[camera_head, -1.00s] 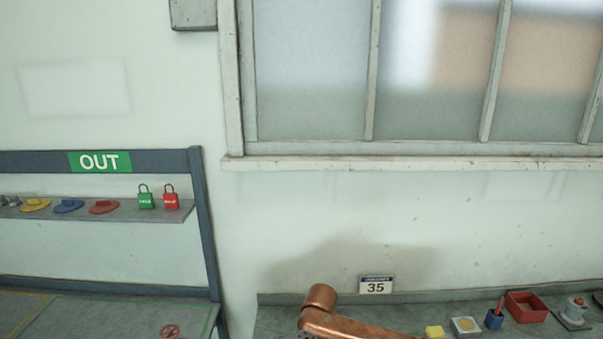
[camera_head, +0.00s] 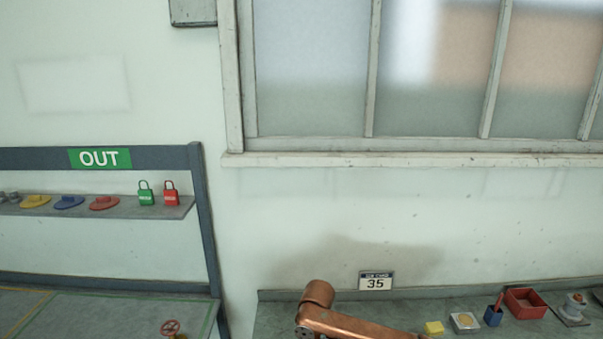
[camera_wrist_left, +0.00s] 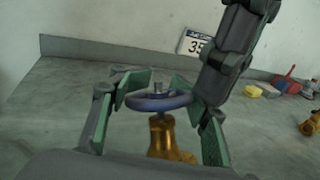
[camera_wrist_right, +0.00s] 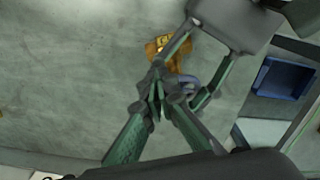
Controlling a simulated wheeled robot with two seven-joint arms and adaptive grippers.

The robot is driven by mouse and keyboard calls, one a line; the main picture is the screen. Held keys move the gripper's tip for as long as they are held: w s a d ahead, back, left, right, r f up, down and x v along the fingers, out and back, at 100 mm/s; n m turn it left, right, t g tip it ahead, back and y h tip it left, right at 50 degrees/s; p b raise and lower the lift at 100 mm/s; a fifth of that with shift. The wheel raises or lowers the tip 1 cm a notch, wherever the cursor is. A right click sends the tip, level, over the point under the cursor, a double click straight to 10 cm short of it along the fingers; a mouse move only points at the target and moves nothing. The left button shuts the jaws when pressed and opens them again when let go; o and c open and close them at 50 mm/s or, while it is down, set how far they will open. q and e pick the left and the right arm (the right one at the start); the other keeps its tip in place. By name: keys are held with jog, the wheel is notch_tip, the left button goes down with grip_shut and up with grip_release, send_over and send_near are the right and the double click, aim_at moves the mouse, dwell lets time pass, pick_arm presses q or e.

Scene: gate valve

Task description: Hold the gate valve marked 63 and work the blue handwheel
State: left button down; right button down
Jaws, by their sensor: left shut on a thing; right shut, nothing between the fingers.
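The gate valve has a brass body (camera_wrist_left: 160,135) with a blue handwheel (camera_wrist_left: 158,101) above it in the left wrist view. My left gripper (camera_wrist_left: 153,88) is shut on the valve; its green-padded fingers flank the handwheel, and the exact contact is unclear. My right gripper (camera_wrist_right: 155,98) is shut and empty, its fingertips together close beside the handwheel (camera_wrist_right: 188,80); whether they touch it is unclear. In the right wrist view the brass body (camera_wrist_right: 167,47) bears a yellow label too small to read. Neither gripper shows in the head view.
A sign 35 (camera_head: 376,281) stands at the bench's back edge. To its right are a yellow block (camera_head: 434,328), a blue cup (camera_head: 493,317) and a red bin (camera_head: 525,303). A red-handwheel valve (camera_head: 171,328) is on the left bench. A blue bin (camera_wrist_right: 282,79) is at right.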

jog(key=shift+s+a, duration=0.4)
jog(key=shift+a, duration=0.45)
jog(key=shift+s+a, duration=0.3)
jog(key=shift+a, duration=0.6)
jog(key=shift+f, duration=0.15)
jog(key=shift+s, duration=0.2)
jog(key=shift+r, duration=0.25)
jog(key=shift+w+a+r, duration=0.1)
jog(key=shift+w+r, duration=0.35)
jog(key=shift+r, duration=0.45)
jog(key=shift+w+a+r, duration=0.15)
jog(key=shift+w+r, duration=0.25)
jog(key=shift+r, duration=0.5)
jog(key=shift+w+a+r, duration=0.1)
jog(key=shift+w+r, duration=0.35)
jog(key=shift+r, duration=0.45)
